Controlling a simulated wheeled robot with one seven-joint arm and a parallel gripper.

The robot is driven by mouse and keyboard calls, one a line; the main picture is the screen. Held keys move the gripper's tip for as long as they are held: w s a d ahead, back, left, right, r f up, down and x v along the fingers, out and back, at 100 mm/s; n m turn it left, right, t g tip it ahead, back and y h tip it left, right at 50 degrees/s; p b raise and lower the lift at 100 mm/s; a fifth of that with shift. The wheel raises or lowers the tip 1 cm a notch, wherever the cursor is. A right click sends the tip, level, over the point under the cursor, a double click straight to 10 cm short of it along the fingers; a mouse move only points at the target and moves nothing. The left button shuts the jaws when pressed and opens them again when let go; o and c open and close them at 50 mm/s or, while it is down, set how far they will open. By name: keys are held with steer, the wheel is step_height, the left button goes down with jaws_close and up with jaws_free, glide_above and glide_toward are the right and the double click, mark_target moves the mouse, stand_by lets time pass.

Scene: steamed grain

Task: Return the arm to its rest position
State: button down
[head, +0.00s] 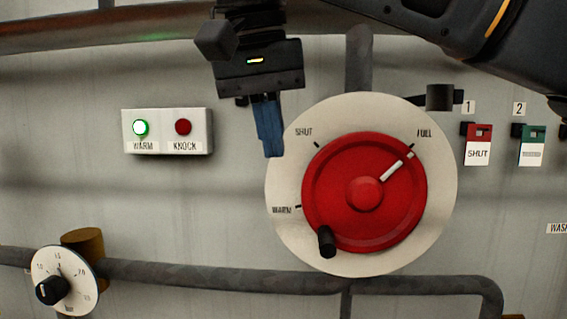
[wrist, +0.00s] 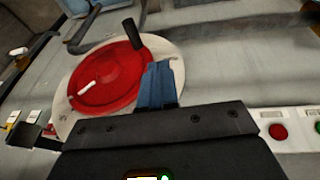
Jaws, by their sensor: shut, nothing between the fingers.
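My gripper (head: 272,150) hangs fingers down in the head view, in front of the wall panel and at the upper left edge of the white dial plate (head: 283,240). Its blue fingers are shut together with nothing between them. In the wrist view the gripper (wrist: 160,68) points toward the red wheel (wrist: 110,75). The wheel also shows in the head view (head: 330,175), apart from the fingers. Its white pointer mark is toward FULL, and its black knob (head: 326,242) is at the lower left. My arm comes in from the upper right.
A white box (head: 165,148) has a lit green WARM lamp and a dark red KNOCK lamp. A small dial (head: 68,272) is at lower left. Pipes (head: 220,275) run along the panel. Two tags (head: 478,150), (head: 532,150) hang at right.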

steer(key=s+a+f+n+g+y, duration=0.1)
steer(key=a+f+n+y, duration=0.1)
steer(key=a+f+y, duration=0.6)
steer(key=s+a+f+n+y, duration=0.1)
steer(key=s+a+f+y, duration=0.15)
steer(key=a+f, duration=0.55)
steer(key=s+d+f+m+t+y, duration=0.2)
steer(key=d+f+m+t+y, duration=0.35)
steer(key=f, duration=0.65)
steer(key=s+d+f+m+t+h, duration=0.1)
steer(key=s+d+f+t+h, duration=0.35)
steer(key=s+d+f, duration=0.45)
steer(key=s+d+f+m+t+h, duration=0.25)
steer(key=s+d+f+h, duration=0.3)
steer(key=d, duration=0.65)
steer(key=s+d+r+n+h, duration=0.2)
steer(key=s+d+n, duration=0.1)
steer(key=s+d, duration=0.4)
steer(key=s+d+r+n+h, duration=0.2)
steer(key=s+d, duration=0.5)
steer(key=s, duration=0.7)
steer(key=shift+r+n+h, duration=0.15)
steer(key=shift+n+h, duration=0.15)
steer(key=shift+n, duration=0.5)
steer(key=shift+s, duration=0.1)
